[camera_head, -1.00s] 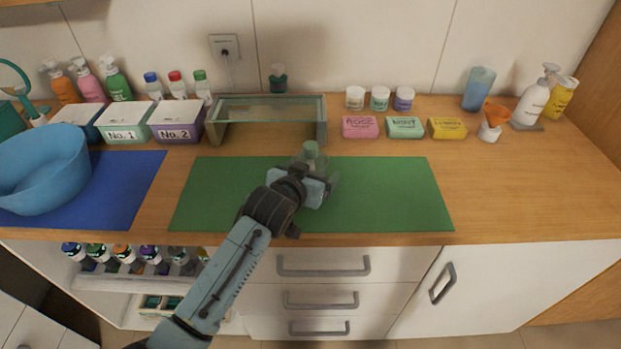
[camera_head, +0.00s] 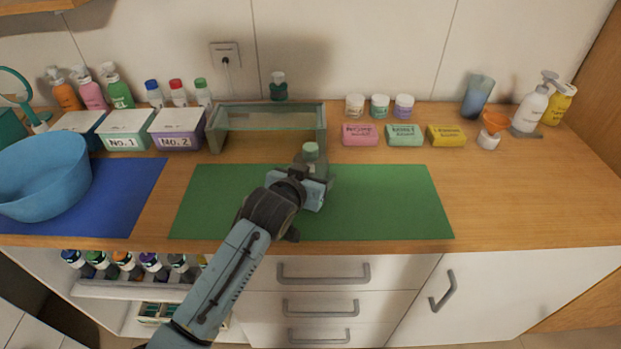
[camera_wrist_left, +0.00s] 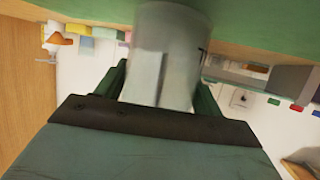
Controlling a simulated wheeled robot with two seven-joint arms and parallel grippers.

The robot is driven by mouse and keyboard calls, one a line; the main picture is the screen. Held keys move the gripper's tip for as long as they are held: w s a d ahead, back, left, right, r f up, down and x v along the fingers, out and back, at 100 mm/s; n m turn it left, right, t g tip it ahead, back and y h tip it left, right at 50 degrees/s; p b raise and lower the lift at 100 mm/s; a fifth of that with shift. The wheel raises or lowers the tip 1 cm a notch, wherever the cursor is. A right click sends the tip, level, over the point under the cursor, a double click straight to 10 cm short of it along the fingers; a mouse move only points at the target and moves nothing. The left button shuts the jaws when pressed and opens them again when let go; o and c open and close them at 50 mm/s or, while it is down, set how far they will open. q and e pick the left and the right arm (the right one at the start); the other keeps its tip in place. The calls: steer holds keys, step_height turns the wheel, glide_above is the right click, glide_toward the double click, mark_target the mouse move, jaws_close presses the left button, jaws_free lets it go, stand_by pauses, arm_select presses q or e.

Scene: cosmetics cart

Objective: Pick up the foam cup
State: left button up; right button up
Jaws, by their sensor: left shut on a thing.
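The foam cup, as I take it, is a grey, see-through vessel with a pale green top (camera_head: 311,152) at the middle of the green mat (camera_head: 390,200). In the left wrist view it is a grey, translucent cylinder (camera_wrist_left: 163,60) between the two dark green fingers. My left gripper (camera_head: 316,180) is shut on it from the front and hides its lower part in the head view. Its end appears at or close to the mat in the wrist view; I cannot tell whether it touches. My right gripper is not in view.
A glass-topped stand (camera_head: 268,116) is behind the mat. Pink (camera_head: 360,135), mint and yellow soaps, small jars, a blue cup (camera_head: 478,96) and pump bottles stand at the back right. A blue basin (camera_head: 45,175) and labelled boxes are left. The counter right of the mat is clear.

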mark_target(312, 144)
arm_select(q)
steer(key=shift+r+p, duration=0.5)
steer(key=shift+r, duration=3.7)
steer(key=shift+f+b, duration=1.85)
steer(key=shift+f, duration=2.85)
steer(key=shift+f, duration=0.3)
